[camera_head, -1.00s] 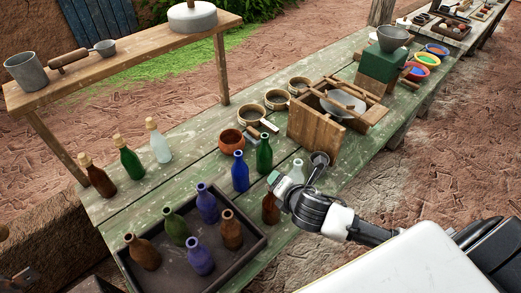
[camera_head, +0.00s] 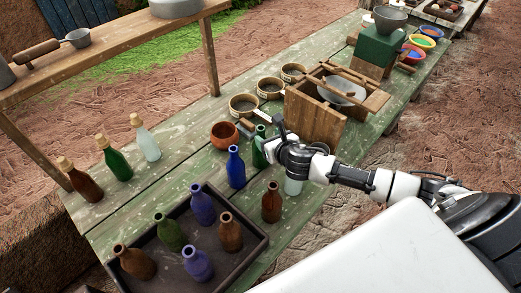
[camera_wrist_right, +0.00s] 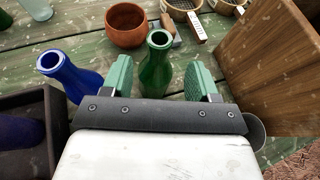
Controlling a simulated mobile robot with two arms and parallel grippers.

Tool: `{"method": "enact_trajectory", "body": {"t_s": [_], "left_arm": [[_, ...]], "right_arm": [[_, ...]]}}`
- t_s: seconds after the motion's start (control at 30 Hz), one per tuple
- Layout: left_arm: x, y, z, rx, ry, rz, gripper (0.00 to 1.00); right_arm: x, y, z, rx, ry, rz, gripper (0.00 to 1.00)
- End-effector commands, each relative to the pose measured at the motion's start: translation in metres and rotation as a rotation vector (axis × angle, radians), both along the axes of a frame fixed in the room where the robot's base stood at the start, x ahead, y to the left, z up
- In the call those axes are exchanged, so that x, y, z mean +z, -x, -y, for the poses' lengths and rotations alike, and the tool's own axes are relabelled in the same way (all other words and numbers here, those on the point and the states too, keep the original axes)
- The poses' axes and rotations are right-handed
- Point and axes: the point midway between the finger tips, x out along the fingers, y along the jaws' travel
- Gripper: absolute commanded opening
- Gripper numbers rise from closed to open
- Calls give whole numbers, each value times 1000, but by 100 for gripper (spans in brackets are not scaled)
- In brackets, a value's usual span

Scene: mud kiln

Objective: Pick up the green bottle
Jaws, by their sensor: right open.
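An uncorked green bottle (camera_head: 258,150) stands upright on the green table, beside a blue bottle (camera_head: 236,168). My right gripper (camera_head: 267,145) is at this bottle and partly hides it in the head view. In the right wrist view the green bottle (camera_wrist_right: 155,62) stands between the two green finger pads of my right gripper (camera_wrist_right: 161,80), which are open with a gap on each side. Other green bottles are a corked one (camera_head: 115,160) at the left and one (camera_head: 168,232) in the tray. My left gripper is not in view.
The blue bottle (camera_wrist_right: 68,74) stands just left of the fingers. A clay bowl (camera_wrist_right: 126,25) is behind, and a wooden box (camera_wrist_right: 268,60) is close on the right. A brown bottle (camera_head: 271,203) and a dark tray (camera_head: 262,236) of bottles are nearer the front.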

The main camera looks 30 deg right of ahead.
Motion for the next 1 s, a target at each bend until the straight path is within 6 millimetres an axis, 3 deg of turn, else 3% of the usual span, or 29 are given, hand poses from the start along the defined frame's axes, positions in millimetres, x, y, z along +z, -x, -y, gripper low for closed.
{"method": "enact_trajectory", "body": {"t_s": [0.43, 0.77, 1.0], "left_arm": [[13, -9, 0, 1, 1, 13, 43], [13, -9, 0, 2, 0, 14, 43], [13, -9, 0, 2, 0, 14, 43]], "right_arm": [[-13, -45, -3, -2, -1, -1, 60], [-16, -51, -2, 0, -1, 0, 60], [-16, -51, -2, 0, -1, 0, 26]]}}
